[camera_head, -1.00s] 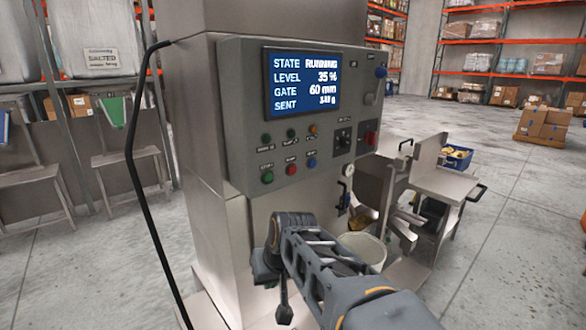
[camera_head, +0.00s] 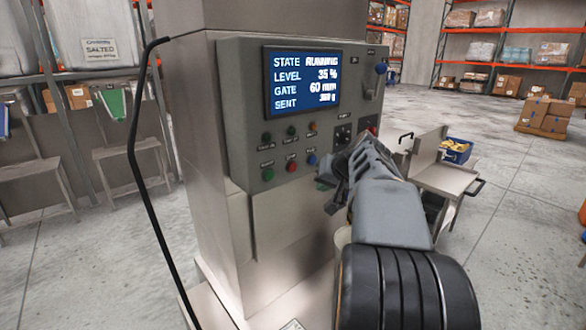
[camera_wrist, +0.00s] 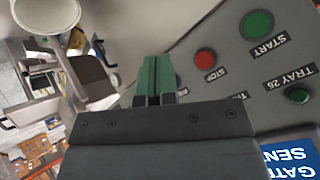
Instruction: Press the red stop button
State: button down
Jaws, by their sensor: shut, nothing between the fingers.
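The red stop button (camera_head: 291,167) sits in the lower button row of the grey control panel (camera_head: 235,110), between a green button (camera_head: 267,175) and a blue button (camera_head: 312,160). In the wrist view the panel appears upside down, with the red button (camera_wrist: 205,59) labelled STOP and the green button (camera_wrist: 257,24) labelled START. My gripper (camera_wrist: 154,62) has its green fingers together and empty, to the left of the red button and apart from it. In the head view my gripper (camera_head: 324,184) is low and right of the red button; its fingertips are mostly hidden.
The screen (camera_head: 303,81) reads RUNNING, level 35 %, gate 60 mm. More coloured buttons sit in a row above. A black knob (camera_head: 343,134) and red switch (camera_head: 370,130) are close to my arm. A black cable (camera_head: 135,180) hangs left. A metal bench (camera_head: 450,180) stands right.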

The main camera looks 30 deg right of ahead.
aim_at(293, 167)
jog(key=shift+w+a+p, duration=0.2)
jog(key=shift+w+p, duration=0.5)
jog(key=shift+w, duration=0.75)
jog(key=shift+w+a+p, duration=0.25)
jog(key=shift+w+p, duration=0.5)
jog(key=shift+w, duration=0.7)
jog(key=shift+w+a+p, duration=0.2)
jog(key=shift+w+p, duration=0.5)
jog(key=shift+w, duration=0.75)
jog(key=shift+w, duration=0.2)
jog(key=shift+w, duration=0.25)
jog(key=shift+w+a, duration=0.1)
jog(key=shift+w, duration=0.3)
jog(key=shift+s, duration=0.15)
jog(key=shift+s+b, duration=0.4)
jog(key=shift+s, duration=0.25)
